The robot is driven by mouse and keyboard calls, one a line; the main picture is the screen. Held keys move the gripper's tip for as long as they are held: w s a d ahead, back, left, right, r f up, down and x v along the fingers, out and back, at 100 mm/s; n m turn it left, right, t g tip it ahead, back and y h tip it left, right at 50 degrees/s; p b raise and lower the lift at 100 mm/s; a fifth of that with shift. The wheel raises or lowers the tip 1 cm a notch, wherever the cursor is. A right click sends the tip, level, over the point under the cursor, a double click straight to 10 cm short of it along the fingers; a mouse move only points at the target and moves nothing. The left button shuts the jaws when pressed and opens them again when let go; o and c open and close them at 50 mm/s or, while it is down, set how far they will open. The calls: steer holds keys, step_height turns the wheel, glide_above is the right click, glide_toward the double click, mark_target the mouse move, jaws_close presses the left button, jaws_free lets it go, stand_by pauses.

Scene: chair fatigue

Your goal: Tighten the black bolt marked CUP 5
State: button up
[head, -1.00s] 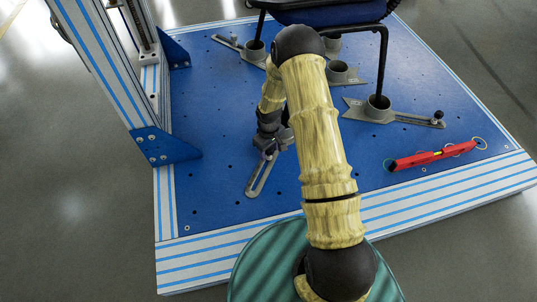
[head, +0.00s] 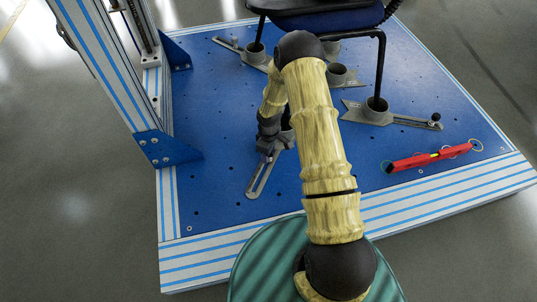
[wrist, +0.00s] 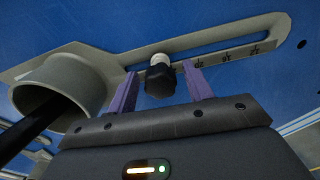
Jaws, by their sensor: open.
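A black bolt (wrist: 160,80) with a knob-like head stands at the slot of a grey slotted bracket (wrist: 225,40) in the wrist view. I cannot read any CUP 5 mark. My gripper (wrist: 161,72) is open, with one purple finger on each side of the bolt head and a visible gap on both sides. A grey cup (wrist: 92,78) with a dark chair leg in it is at the bracket's left end. In the head view my gripper (head: 267,154) is low over the same bracket (head: 262,178), and it hides the bolt there.
A blue chair (head: 325,18) stands in cups on the blue platform (head: 330,195). A red level-like tool (head: 425,158) lies at the right. Another slotted bracket (head: 405,120) is near it. A striped frame post (head: 98,60) rises at the left.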

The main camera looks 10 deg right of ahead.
steer(key=shift+r+n+p, duration=0.15)
steer(key=shift+n+p, duration=0.45)
steer(key=shift+n, duration=0.1)
steer(key=shift+n+p, duration=0.65)
steer(key=shift+n, duration=0.45)
steer(key=c, duration=0.9)
steer(key=shift+m+p, duration=0.55)
steer(key=shift+m, duration=0.65)
steer(key=shift+c, duration=0.2)
steer(key=shift+m, duration=0.6)
